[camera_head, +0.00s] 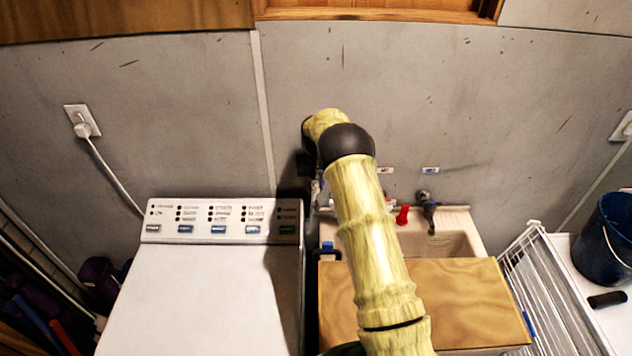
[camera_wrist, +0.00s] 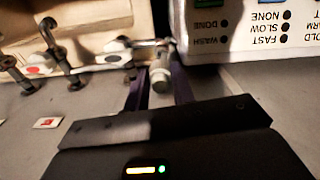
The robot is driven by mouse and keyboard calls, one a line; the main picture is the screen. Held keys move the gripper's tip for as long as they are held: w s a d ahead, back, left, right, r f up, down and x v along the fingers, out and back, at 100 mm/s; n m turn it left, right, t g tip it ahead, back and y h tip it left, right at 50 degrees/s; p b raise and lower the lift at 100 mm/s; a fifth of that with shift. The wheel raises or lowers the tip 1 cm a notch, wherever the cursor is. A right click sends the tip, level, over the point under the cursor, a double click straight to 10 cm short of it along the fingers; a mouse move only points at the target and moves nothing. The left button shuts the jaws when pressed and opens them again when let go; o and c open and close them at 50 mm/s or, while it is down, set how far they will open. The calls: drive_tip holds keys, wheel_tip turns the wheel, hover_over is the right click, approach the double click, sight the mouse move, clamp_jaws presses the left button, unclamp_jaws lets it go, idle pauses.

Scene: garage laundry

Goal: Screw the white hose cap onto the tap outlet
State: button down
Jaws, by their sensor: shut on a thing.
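In the wrist view the two dark purple fingers of my gripper (camera_wrist: 160,72) are shut around a pale, short cylinder (camera_wrist: 160,80), which looks like the white hose cap. A pale pipe-like piece (camera_wrist: 150,43) lies just beyond it, in line with the sink edge. It may be the tap outlet; I cannot tell whether the cap touches it or is threaded on. In the head view my arm covers the gripper and most of this spot. Only a sliver of pale fitting (camera_head: 316,190) shows left of the arm.
A white washing machine (camera_head: 200,290) stands close on the left. The sink (camera_head: 455,243) has a dark tap (camera_head: 428,205) and a red piece (camera_head: 402,215) at its back. A wooden board (camera_head: 465,300) covers its front. A wire rack (camera_head: 545,285) stands to the right.

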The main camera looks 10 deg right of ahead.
sight(315, 202)
drive_tip(key=shift+w+a+f+b, duration=0.1)
drive_tip(key=shift+a+f+b, duration=0.1)
drive_tip(key=shift+f+b, duration=1.05)
drive_tip(key=shift+d+f+b, duration=0.1)
drive_tip(key=shift+f+b, duration=0.3)
drive_tip(key=shift+f, duration=1.25)
drive_tip(key=shift+f, duration=0.25)
drive_tip(key=m+b, duration=0.1)
drive_tip(key=m, duration=0.3)
drive_tip(key=shift+m, duration=0.9)
drive_tip(key=m, duration=0.3)
drive_tip(key=shift+d+m, duration=0.1)
drive_tip(key=shift+m, duration=1.3)
